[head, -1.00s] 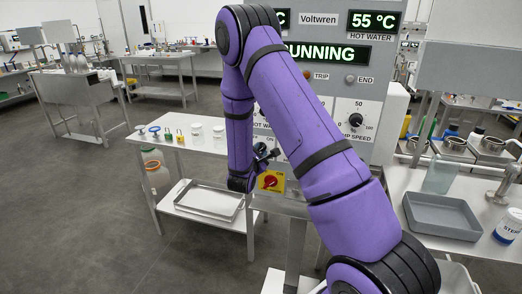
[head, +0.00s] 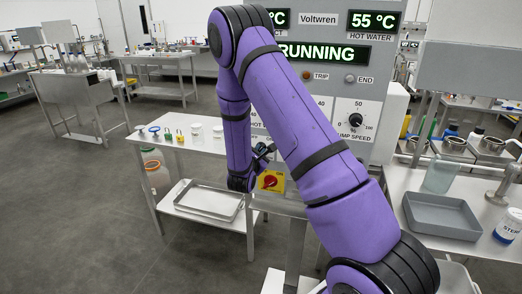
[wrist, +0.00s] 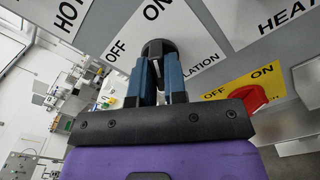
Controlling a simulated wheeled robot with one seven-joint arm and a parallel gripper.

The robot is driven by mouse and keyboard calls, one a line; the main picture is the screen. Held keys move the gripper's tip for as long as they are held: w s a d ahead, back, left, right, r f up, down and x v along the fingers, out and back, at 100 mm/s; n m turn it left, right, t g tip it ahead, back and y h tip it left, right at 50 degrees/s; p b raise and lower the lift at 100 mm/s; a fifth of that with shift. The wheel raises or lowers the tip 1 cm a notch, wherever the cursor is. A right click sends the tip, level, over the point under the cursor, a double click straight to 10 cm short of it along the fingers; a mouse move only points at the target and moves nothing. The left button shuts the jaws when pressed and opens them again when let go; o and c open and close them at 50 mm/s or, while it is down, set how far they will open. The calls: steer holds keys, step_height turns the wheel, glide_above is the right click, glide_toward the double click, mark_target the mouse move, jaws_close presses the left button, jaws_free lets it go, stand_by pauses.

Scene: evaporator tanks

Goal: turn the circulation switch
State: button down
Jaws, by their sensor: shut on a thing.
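The circulation switch is a round black knob (wrist: 157,47) on the grey panel, in the wrist view. Its label plate (wrist: 190,62) reads OFF and ON, with the end of the word "circulation" showing beside the knob. My gripper (wrist: 158,72) is shut on the knob, with a blue-faced finger on either side of it. The fingers cover part of the knob, and I cannot tell clearly which label its pointer faces. In the head view my gripper (head: 262,152) is at the panel's lower left, partly behind my purple arm, and the circulation switch is hidden there.
A red rotary switch on a yellow OFF/ON plate (wrist: 232,88) sits right beside my gripper, also in the head view (head: 271,181). The display (head: 322,53) reads RUNNING. A bench with jars (head: 196,132) stands left, and a grey tray (head: 440,214) lies right.

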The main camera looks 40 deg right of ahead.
steer(key=shift+n, duration=1.1)
steer(key=shift+n, duration=1)
steer(key=shift+f+n, duration=0.1)
steer(key=shift+n, duration=1)
